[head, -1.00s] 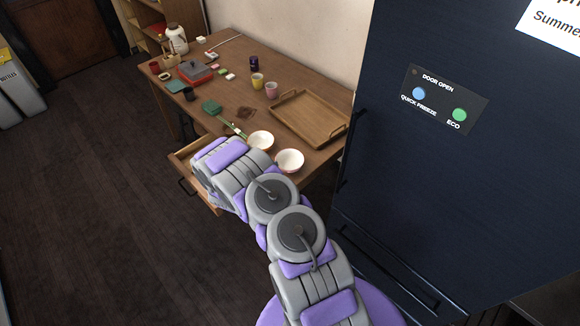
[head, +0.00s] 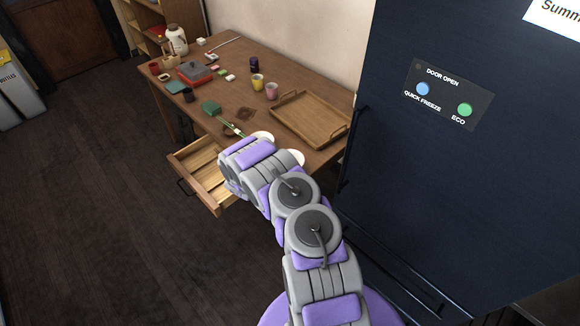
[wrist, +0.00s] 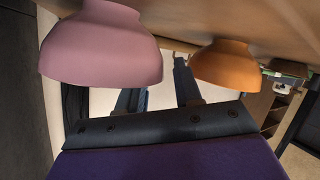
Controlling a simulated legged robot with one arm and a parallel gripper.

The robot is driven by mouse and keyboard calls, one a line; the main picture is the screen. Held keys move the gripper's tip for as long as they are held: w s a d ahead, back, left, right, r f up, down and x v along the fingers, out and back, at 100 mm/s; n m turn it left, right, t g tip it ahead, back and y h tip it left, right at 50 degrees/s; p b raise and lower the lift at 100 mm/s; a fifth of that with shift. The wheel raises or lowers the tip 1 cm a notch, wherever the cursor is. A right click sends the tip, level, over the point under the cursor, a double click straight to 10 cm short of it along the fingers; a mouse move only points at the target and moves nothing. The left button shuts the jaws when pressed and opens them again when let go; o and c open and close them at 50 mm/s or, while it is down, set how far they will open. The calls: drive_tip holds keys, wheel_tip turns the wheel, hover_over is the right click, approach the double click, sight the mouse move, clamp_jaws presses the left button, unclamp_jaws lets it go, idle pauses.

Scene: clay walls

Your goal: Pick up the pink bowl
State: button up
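The pink bowl (wrist: 100,45) is large at the upper left of the wrist view, rim downward in that picture, which looks upside down. An orange bowl (wrist: 225,64) is beside it to the right. My gripper (wrist: 158,85) shows its two dark fingers apart, with nothing between them; the bowls lie beyond it. In the head view, two pale bowls show at the desk's near end, one behind (head: 264,136) and one to the right (head: 297,157), mostly hidden by my arm. Their outer colours cannot be told there, and my gripper is hidden.
The wooden desk (head: 305,79) has an open drawer (head: 205,172) at its front left. A wooden tray (head: 308,119) lies right of the bowls, with yellow (head: 257,81) and pink (head: 271,90) cups behind. A dark fridge (head: 470,160) stands close on the right.

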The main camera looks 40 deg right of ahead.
drive_tip(key=shift+c, duration=0.2)
clamp_jaws()
idle(1.1)
